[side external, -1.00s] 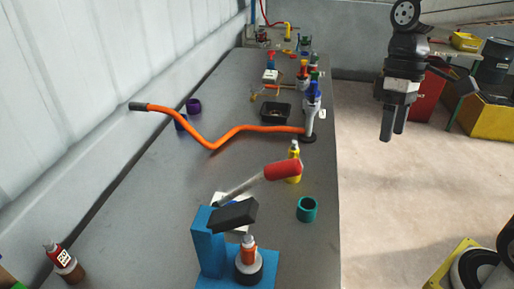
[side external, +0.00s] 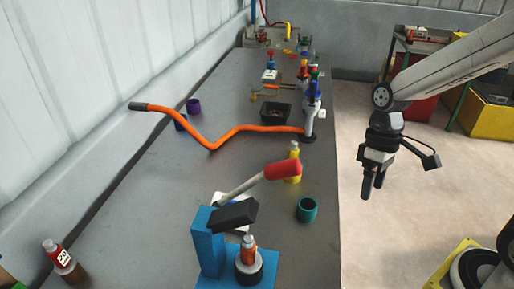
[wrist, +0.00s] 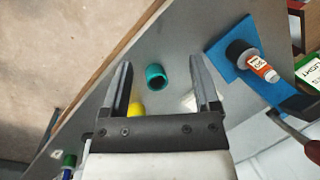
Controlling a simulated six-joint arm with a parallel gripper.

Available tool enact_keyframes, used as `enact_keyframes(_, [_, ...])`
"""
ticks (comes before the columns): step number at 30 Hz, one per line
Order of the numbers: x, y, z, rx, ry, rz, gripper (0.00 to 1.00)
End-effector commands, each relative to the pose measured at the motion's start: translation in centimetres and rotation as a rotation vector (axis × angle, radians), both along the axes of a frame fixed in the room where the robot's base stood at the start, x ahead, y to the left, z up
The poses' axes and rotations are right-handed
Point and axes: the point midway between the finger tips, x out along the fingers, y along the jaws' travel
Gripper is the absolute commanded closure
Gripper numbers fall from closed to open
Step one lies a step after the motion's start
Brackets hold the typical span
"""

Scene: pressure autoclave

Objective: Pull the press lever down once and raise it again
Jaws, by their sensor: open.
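The press has a blue frame (side external: 208,243) and a black head (side external: 233,215) at the near end of the bench. Its grey lever (side external: 240,188) slants upward to the right and ends in a red handle (side external: 283,169). A small orange-and-white bottle (side external: 249,248) stands under the head on a black round seat. My gripper (side external: 372,194) is open and empty, right of the handle and apart from it, past the bench edge. In the wrist view, the press base (wrist: 228,62) and the lever (wrist: 290,128) are right of my open fingers (wrist: 160,60).
A teal ring (side external: 307,209) and a yellow bottle (side external: 294,168) are near the handle. An orange bent bar (side external: 215,146) crosses the bench farther back. A red-labelled bottle (side external: 58,256) stands at the near left.

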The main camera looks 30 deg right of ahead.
Motion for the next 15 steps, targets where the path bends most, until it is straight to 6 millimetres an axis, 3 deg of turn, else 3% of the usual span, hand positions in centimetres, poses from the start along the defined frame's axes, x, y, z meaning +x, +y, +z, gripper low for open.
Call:
enact_keyframes(6, [-0.1,0.0,-2.8,0.000,0.004,-0.001,0.21])
enact_keyframes(15, [0.0,0.0,-4.2,0.000,0.000,-0.001,0.21])
